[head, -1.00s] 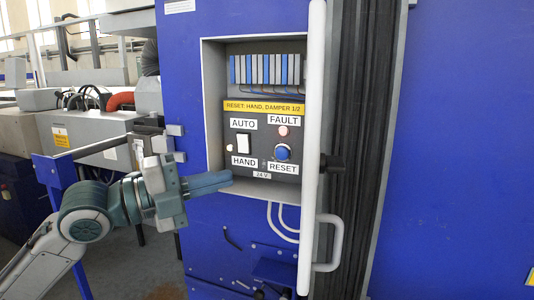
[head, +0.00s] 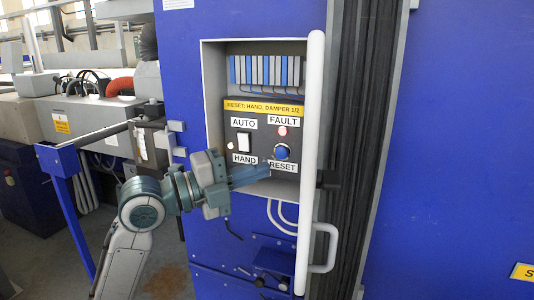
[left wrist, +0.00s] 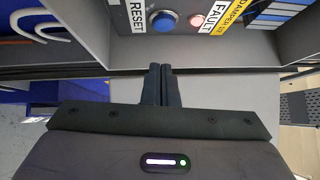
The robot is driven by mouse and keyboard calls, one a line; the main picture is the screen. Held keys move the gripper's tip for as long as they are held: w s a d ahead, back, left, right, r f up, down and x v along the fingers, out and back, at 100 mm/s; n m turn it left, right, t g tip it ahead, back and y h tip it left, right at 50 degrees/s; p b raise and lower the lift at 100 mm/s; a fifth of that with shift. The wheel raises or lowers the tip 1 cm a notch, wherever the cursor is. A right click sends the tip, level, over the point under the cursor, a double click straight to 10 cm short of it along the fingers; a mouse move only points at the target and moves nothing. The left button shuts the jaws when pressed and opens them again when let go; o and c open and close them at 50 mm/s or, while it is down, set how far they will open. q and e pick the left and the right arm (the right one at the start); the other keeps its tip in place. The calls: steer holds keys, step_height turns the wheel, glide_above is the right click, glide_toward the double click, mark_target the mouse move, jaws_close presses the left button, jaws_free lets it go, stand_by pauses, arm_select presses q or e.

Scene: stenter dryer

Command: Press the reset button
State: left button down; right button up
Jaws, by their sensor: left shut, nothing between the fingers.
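The blue round reset button (head: 282,151) sits on the dark control panel, above its RESET label (head: 282,166) and below the red fault lamp (head: 282,131). My left gripper (head: 268,171) is shut and empty, its fingers pointing at the panel just below and left of the button, partly over the label's left end. In the left wrist view the shut fingertips (left wrist: 160,68) point toward the blue button (left wrist: 163,21), with a visible gap between them. Whether the fingers touch the panel in the head view I cannot tell. My right gripper is not in view.
The panel lies in a recessed grey box (head: 214,110) with a raised rim. A white door edge with a handle (head: 326,245) stands close on the right. The AUTO/HAND switch (head: 244,142) is left of the button. Blue terminals (head: 265,69) sit above.

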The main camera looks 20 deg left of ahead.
mark_target(286, 156)
arm_select(q)
steer(key=w+p, duration=0.2)
steer(key=w, duration=0.1)
steer(key=w+p, duration=0.1)
steer(key=shift+w+d+r, duration=0.25)
steer(key=shift+w+d, duration=0.05)
steer(key=shift+d, duration=0.1)
steer(key=shift+w, duration=0.1)
